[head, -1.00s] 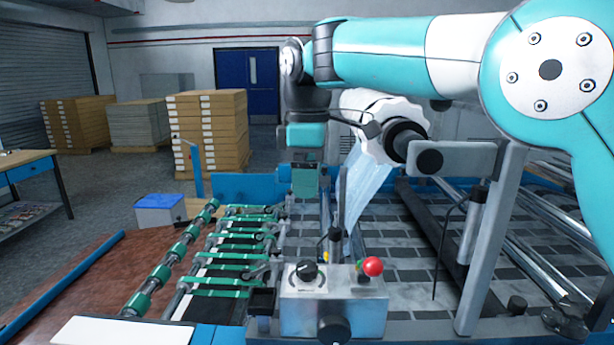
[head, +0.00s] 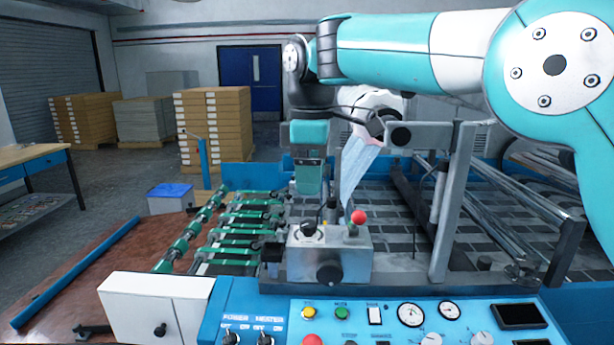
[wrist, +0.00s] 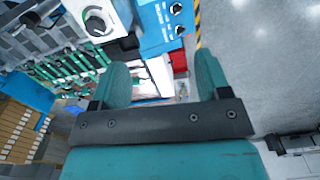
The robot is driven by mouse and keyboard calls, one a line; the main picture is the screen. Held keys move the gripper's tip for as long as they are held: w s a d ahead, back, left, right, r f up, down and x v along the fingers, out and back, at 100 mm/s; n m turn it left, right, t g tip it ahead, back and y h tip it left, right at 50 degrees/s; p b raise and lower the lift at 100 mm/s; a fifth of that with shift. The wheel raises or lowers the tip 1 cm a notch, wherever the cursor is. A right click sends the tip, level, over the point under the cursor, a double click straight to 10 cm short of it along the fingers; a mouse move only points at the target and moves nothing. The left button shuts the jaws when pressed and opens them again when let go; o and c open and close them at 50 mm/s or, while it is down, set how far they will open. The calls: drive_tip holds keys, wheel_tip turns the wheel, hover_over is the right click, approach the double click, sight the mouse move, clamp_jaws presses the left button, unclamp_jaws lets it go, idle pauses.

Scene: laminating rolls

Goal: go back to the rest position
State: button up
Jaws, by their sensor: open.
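My gripper (wrist: 162,82) shows in the wrist view with its two teal fingers spread apart and nothing between them. In the head view my gripper (head: 308,180) hangs downward from the raised arm, behind the metal control box and at the left side of the film. Its fingertips are hard to make out there. The laminating roll (head: 372,104), white with a film sheet (head: 357,165) running down from it, is partly hidden behind my arm.
The metal control box (head: 330,255) carries a red button (head: 358,217). A blue control panel (head: 390,325) with gauges lies in front. Green rollers (head: 240,230) stand at the left. Stacked boards (head: 211,125) and a blue-lidded box (head: 170,197) stand beyond.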

drive_tip(key=s+d+f+m+y+b, duration=0.1)
drive_tip(key=s+d+f+m, duration=0.1)
drive_tip(key=s+d, duration=0.35)
drive_tip(key=s+d+f+m+y, duration=0.1)
drive_tip(key=s+d+m, duration=0.2)
drive_tip(key=s+d, duration=0.3)
drive_tip(key=s+d+f+m+y, duration=0.1)
drive_tip(key=s+f+m, duration=0.1)
drive_tip(key=s, duration=0.6)
drive_tip(key=s+d+f+m+y, duration=0.1)
drive_tip(key=s+d+f+m, duration=0.1)
drive_tip(key=s+f, duration=0.3)
drive_tip(key=s, duration=0.4)
drive_tip(key=shift+m+b, duration=0.3)
drive_tip(key=shift+s, duration=0.1)
